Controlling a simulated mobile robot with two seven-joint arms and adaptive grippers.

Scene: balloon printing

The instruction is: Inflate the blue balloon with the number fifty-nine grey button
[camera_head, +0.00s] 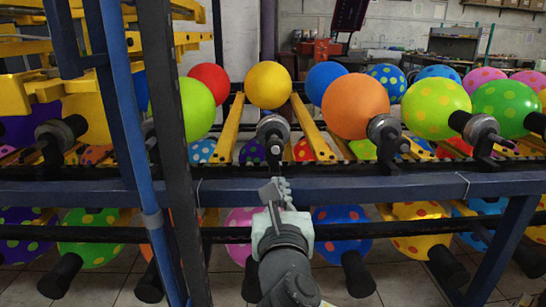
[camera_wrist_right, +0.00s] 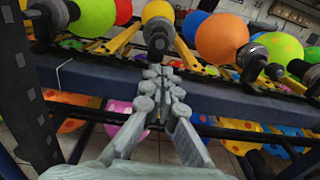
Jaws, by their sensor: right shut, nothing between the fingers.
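A plain blue balloon (camera_head: 324,78) sits on the upper row in the head view, behind and left of the orange balloon (camera_head: 356,106). Other blue balloons carry dots, one in the upper row (camera_head: 387,82) and one below the rail (camera_head: 340,228). My right gripper (camera_head: 276,187) is shut and empty, pointing up in front of the blue rail (camera_head: 400,187), below the nozzle of the yellow balloon (camera_head: 268,85). In the wrist view its fingertips (camera_wrist_right: 157,70) are together near that nozzle (camera_wrist_right: 158,35). I cannot make out a grey button numbered fifty-nine. My left gripper is not in view.
A green balloon (camera_head: 184,108) and a lime dotted balloon (camera_head: 436,107) sit on the same rack. A blue upright post (camera_head: 130,130) and a dark post stand at the left. Black nozzles (camera_head: 60,275) stick out from the lower row. The tiled floor shows beneath.

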